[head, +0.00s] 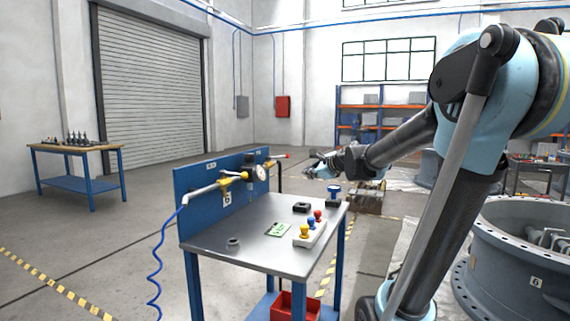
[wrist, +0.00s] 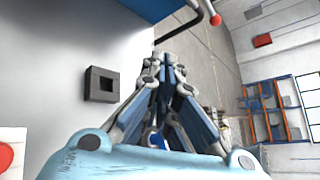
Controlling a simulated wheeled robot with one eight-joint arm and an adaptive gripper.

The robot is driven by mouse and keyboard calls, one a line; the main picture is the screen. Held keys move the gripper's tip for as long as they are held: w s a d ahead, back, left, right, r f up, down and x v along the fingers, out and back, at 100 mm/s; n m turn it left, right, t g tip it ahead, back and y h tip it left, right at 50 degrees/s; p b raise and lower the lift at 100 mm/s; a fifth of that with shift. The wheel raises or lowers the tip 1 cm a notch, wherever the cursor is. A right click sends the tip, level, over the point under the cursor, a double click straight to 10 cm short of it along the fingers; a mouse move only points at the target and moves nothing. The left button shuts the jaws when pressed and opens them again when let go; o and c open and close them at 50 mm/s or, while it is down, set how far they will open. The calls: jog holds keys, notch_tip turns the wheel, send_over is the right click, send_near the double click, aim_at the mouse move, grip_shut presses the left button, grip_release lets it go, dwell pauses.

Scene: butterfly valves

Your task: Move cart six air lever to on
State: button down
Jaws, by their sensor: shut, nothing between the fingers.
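The cart (head: 240,237) has a grey metal top and a blue back panel (head: 190,184) bearing a 6 label (head: 227,198). A pale pipe with a yellow lever valve (head: 230,176) runs along the panel, beside a round gauge (head: 260,173). A second yellow part (head: 270,163) sits farther right, near a red-tipped rod (head: 285,156). I cannot tell for sure which is the air lever or how it is set. My gripper (head: 318,167) is shut and empty, above the cart's far right end, apart from the valves. Its closed fingers (wrist: 163,65) fill the middle of the wrist view.
On the cart top are a black square block (wrist: 101,84), a blue-topped part (head: 334,192), a white block with coloured knobs (head: 309,232), a green card (head: 278,230) and a grey ring (head: 233,243). A blue hose (head: 157,250) hangs at left. A large flanged pipe (head: 520,250) stands right.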

jog(key=w+a+r+m+t, duration=0.1)
jog(key=w+a+m, duration=0.3)
jog(key=w, duration=0.5)
jog(key=w+a+m+y, duration=0.1)
jog(key=w+a+m, duration=0.3)
jog(key=w+a, duration=0.3)
jog(key=shift+w+r+m+t, duration=0.3)
jog(key=shift+w+r+t, duration=0.1)
jog(key=shift+w, duration=0.5)
jog(key=shift+w+n+g+y, duration=0.5)
jog(key=shift+n+y, duration=0.2)
jog(key=shift+y, duration=0.2)
jog(key=shift+w+a+n+g+y, duration=0.25)
jog(key=shift+w+n+g+y, duration=0.15)
jog(key=shift+w, duration=0.25)
jog(key=shift+w+a+n+g+y, duration=0.25)
jog(key=shift+w+n+g+y, duration=0.15)
jog(key=shift+w, duration=0.25)
